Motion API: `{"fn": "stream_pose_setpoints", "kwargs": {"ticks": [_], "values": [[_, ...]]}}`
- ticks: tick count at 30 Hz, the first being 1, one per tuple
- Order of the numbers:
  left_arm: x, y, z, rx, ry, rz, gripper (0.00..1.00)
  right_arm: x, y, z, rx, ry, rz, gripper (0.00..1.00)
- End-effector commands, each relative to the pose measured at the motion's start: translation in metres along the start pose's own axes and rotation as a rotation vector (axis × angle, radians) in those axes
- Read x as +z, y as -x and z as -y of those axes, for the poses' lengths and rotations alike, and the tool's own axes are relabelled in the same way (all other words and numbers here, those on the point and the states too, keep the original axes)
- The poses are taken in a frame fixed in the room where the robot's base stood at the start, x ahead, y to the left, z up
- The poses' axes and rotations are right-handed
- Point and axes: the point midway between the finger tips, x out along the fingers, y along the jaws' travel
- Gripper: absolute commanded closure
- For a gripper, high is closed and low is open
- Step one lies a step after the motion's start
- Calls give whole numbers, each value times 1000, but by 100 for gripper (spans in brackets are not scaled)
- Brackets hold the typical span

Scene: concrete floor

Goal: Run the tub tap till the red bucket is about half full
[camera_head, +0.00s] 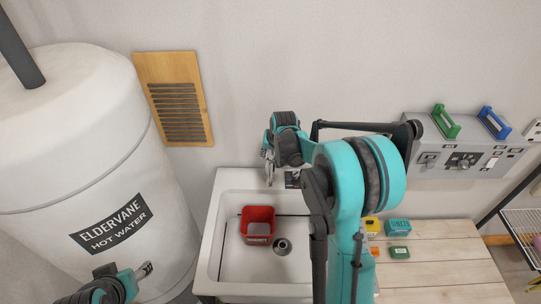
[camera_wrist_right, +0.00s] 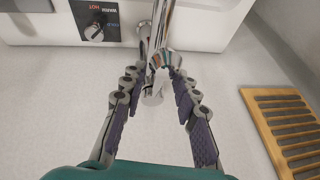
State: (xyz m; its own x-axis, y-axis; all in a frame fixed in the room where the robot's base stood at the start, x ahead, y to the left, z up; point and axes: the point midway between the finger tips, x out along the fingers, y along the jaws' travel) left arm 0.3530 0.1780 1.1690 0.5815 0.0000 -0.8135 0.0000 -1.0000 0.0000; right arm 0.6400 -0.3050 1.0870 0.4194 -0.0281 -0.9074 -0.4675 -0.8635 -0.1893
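The red bucket (camera_head: 258,213) stands upright in the white tub (camera_head: 232,272), left of the drain (camera_head: 283,246). Its inside looks greyish; I cannot tell whether it holds water. My right gripper (camera_head: 268,165) is at the tub's back edge. In the right wrist view, its fingers (camera_wrist_right: 157,95) are spread on either side of the chrome tap (camera_wrist_right: 163,28), apart from it. A dial (camera_wrist_right: 93,33) marked warm and hot is beside the tap. No water stream is visible. My left gripper (camera_head: 145,270) is low at the left, away from the tub; its fingers are too small to read.
A large white hot water tank (camera_head: 80,150) fills the left. A wooden vent (camera_head: 175,98) is on the wall. A wooden counter (camera_head: 440,260) with small boxes (camera_head: 397,227) stands right of the tub. A grey panel (camera_head: 463,150) with green and blue handles is above it.

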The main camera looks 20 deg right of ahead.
Motion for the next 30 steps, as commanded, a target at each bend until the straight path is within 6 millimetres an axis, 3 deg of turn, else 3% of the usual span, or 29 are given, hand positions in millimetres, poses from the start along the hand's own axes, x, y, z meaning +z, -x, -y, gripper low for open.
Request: {"fn": "stream_pose_setpoints", "kwargs": {"ticks": [2,5,13,22,30], "values": [[0,0,0,0,0,0,45,0,0,0,0,0,0,75],[0,0,0,0,0,0,45,0,0,0,0,0,0,100],[-2,2,0,0,0,0,45,-2,2,1,3,-3,20,100],[-9,13,0,0,0,0,45,-16,14,4,27,-35,220,100],[-9,12,0,0,0,0,45,-15,13,4,28,-37,233,100]]}}
